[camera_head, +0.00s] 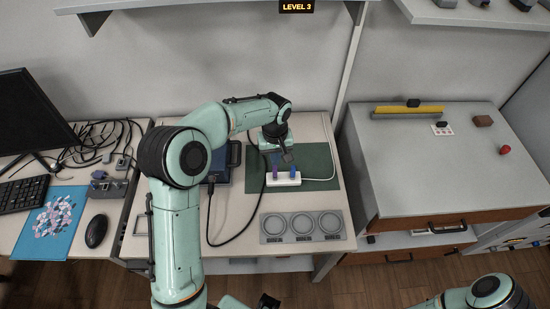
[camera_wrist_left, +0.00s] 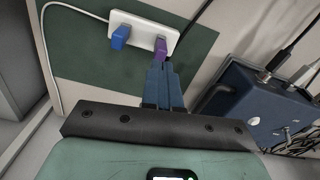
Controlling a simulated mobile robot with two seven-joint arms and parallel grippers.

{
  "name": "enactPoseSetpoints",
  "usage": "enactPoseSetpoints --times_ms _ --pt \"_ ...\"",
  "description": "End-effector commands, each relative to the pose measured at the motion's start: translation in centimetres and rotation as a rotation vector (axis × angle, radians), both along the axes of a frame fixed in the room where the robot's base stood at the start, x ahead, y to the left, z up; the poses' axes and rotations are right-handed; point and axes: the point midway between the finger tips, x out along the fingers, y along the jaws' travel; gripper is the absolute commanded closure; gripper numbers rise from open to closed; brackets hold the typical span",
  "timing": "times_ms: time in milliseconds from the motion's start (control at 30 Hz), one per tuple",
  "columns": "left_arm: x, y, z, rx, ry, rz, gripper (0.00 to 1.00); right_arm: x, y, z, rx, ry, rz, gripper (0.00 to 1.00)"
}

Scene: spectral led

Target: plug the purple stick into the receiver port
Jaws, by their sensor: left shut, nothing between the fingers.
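The purple stick (camera_head: 275,171) stands upright in the white receiver (camera_head: 284,183), which lies on the dark green mat. It also shows in the left wrist view (camera_wrist_left: 160,47), at the right part of the white receiver (camera_wrist_left: 146,26). A blue stick (camera_head: 292,174) stands in the same receiver beside it; in the left wrist view the blue stick (camera_wrist_left: 120,37) is to the left. My left gripper (camera_head: 288,158) is shut and empty; in the left wrist view its fingertips (camera_wrist_left: 160,66) are just short of the purple stick. Whether they touch it I cannot tell. My right gripper (camera_head: 268,302) is barely visible at the bottom edge.
The green mat (camera_head: 318,158) lies under the receiver, with a white cable running off it. A grey tray with three round recesses (camera_head: 301,226) is in front. A dark blue box (camera_head: 221,165) with a black cable stands to the left.

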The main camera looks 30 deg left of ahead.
Motion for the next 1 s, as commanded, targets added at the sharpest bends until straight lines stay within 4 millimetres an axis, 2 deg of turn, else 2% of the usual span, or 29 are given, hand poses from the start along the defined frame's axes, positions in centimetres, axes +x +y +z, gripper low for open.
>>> enactPoseSetpoints --times_ms 167,400,600,767,1000 --pt "0.2 0.0 3.0 0.001 -0.008 0.001 1.0 0.1 0.0 0.2 0.0 -0.001 0.0 0.57" --pt "0.2 0.0 8.5 0.001 -0.009 -0.001 1.0 0.6 0.0 1.0 0.0 -0.007 0.0 0.57" --pt "0.2 0.0 11.6 0.0 -0.004 0.001 1.0 1.0 0.0 1.6 -0.001 -0.011 0.0 0.57" --pt "0.1 0.0 12.6 0.0 -0.001 0.001 1.0 1.1 0.0 1.7 0.0 -0.012 0.0 0.57" --pt "0.1 0.0 12.7 0.0 -0.001 0.001 1.0 1.1 0.0 1.7 0.0 -0.012 0.0 0.57"
